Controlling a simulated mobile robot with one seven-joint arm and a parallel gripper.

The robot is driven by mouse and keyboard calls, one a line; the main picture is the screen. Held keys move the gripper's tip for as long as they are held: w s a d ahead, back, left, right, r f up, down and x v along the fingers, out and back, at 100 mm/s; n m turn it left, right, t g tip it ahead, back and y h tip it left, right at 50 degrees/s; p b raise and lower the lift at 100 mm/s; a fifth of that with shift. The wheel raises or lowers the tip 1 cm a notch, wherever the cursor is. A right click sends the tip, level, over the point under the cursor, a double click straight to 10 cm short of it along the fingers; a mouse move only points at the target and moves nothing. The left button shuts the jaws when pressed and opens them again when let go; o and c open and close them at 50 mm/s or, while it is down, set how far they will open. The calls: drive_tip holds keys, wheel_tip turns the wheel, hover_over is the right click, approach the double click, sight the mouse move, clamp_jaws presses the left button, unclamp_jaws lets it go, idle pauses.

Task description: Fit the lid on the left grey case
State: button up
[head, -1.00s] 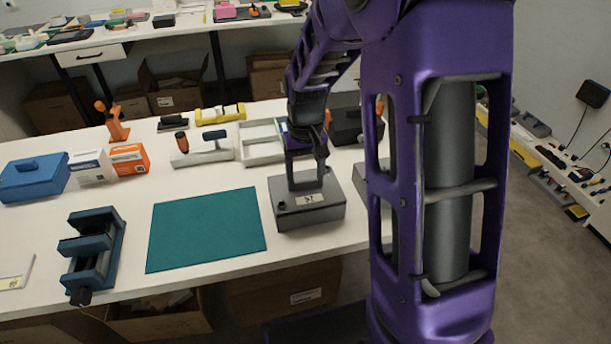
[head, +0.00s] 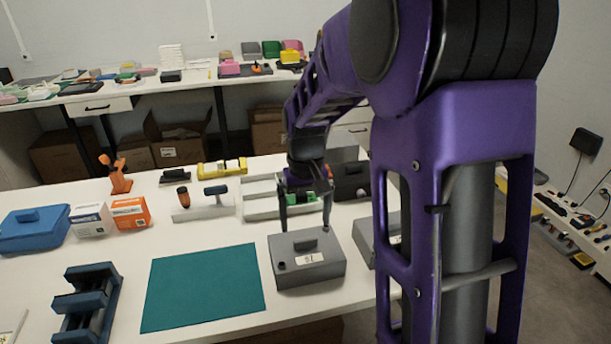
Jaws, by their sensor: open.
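The left grey case (head: 312,274) stands on the white table, right of the teal mat. Its grey lid (head: 325,247) lies on top, with a dark raised handle and a small white label at the front. The lid looks level, but I cannot tell whether its edge is fully seated. My gripper (head: 306,226) is open and empty just above and behind the lid's handle, its two fingers pointing down and apart. A second grey case (head: 366,238) stands to the right, mostly hidden by my arm.
The teal mat (head: 204,287) lies left of the case, with a blue vise (head: 87,305) beyond it. The mat is bare.

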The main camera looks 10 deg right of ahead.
wheel_tip(320, 180, up, 12)
drive_tip(key=p, duration=0.2)
drive_tip(key=shift+f, duration=0.25)
drive_tip(key=shift+w, duration=0.1)
